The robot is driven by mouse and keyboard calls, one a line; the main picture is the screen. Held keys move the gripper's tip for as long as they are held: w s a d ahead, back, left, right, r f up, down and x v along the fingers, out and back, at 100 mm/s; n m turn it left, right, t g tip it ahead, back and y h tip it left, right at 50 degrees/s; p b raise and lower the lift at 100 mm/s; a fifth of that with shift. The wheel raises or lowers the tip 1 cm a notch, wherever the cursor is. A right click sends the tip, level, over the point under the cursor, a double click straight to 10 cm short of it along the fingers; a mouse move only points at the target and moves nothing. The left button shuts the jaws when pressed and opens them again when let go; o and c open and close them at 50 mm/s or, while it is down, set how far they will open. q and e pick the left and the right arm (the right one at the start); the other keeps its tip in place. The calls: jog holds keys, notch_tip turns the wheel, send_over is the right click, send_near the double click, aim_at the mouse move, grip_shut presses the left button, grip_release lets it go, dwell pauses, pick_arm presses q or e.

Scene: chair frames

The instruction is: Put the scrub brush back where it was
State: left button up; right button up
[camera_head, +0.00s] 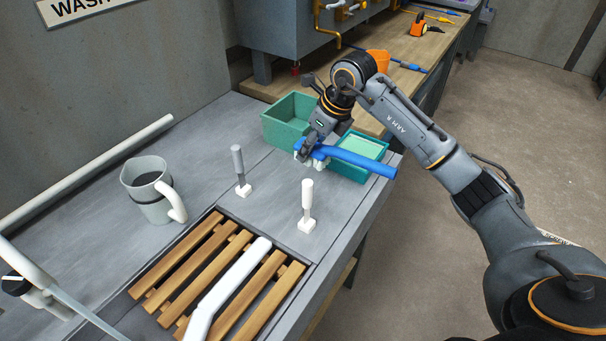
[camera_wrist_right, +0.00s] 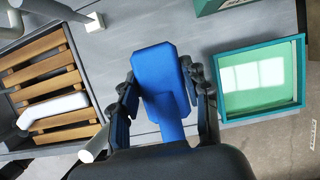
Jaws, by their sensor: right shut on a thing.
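My right gripper (camera_head: 309,152) is shut on the blue scrub brush (camera_head: 362,160) and holds it over the far right part of the grey counter. The brush's blue handle points right in the head view, above the teal tray (camera_head: 338,174). Pale bits, perhaps bristles, show under the gripper. In the right wrist view the blue brush (camera_wrist_right: 158,80) lies between the dark fingers of the right gripper (camera_wrist_right: 160,92), with the green-filled teal tray (camera_wrist_right: 222,98) to its right. Whether the brush touches anything below is unclear. My left gripper is out of view.
A green bin (camera_head: 284,131) stands close behind the brush. Two upright white-based posts, one grey-topped (camera_head: 237,160) and one white (camera_head: 307,196), stand nearer. A grey jug (camera_head: 150,202) is at left. A wooden slatted rack (camera_head: 197,250) bears a white curved piece (camera_head: 232,283).

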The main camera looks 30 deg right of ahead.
notch_tip(320, 180, down, 3)
jog(key=shift+s+r+p, duration=0.1)
jog(key=shift+s+p, duration=0.05)
jog(key=shift+p, duration=0.15)
jog(key=f, duration=0.3)
jog(key=shift+s+f+p, duration=0.25)
jog(key=shift+p, duration=0.05)
notch_tip(320, 180, down, 3)
jog(key=shift+r, duration=0.1)
jog(key=o, duration=1.1)
jog(key=shift+f, duration=0.2)
jog(key=shift+c, duration=0.2)
jog(key=shift+o, duration=0.2)
jog(key=shift+r, duration=0.25)
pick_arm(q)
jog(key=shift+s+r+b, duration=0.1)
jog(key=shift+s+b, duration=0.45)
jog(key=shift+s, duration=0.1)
pick_arm(e)
jog(key=v, duration=1.1)
jog(key=shift+s+d+r, duration=0.15)
jog(key=shift+r, duration=0.2)
